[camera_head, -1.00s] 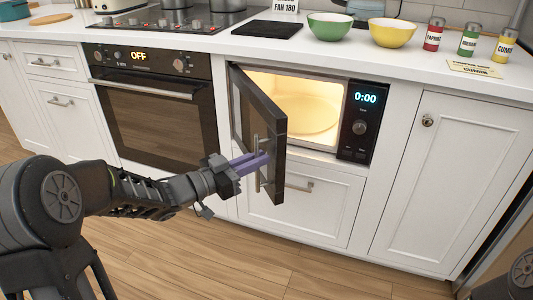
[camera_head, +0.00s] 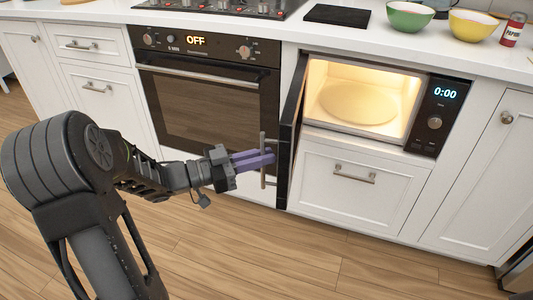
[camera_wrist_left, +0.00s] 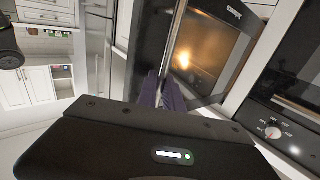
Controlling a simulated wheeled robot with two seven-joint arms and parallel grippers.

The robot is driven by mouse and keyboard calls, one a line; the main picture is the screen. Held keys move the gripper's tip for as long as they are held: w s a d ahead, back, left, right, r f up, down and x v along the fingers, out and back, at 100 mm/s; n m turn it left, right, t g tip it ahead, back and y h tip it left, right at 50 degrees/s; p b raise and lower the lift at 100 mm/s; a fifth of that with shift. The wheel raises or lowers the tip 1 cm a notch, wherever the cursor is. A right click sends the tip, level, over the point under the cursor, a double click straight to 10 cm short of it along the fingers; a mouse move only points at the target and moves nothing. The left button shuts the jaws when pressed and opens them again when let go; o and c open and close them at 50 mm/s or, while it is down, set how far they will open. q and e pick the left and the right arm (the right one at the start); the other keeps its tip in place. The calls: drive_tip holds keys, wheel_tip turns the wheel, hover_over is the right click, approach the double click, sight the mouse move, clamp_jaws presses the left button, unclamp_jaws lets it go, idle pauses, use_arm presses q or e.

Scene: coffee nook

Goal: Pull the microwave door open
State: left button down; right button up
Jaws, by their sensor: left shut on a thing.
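The microwave (camera_head: 435,121) is built into the cabinet, its lit inside and round turntable (camera_head: 358,102) in plain view. Its dark door (camera_head: 291,130) stands wide open, seen nearly edge-on at the left of the opening. My left gripper (camera_head: 268,160) is shut on the vertical metal door handle (camera_head: 263,141), with its purple fingers at the handle. My right gripper is not in view.
The oven (camera_head: 205,100) with its "OFF" display is left of the door. A drawer with a handle (camera_head: 354,175) sits below the microwave. Green (camera_head: 409,17) and yellow (camera_head: 473,25) bowls stand on the counter. The wooden floor (camera_head: 300,255) in front is clear.

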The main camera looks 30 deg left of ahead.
use_arm(q)
drive_tip(key=shift+w+r, duration=0.1)
drive_tip(key=c, duration=1.5)
unclamp_jaws()
drive_tip(key=shift+a, duration=0.1)
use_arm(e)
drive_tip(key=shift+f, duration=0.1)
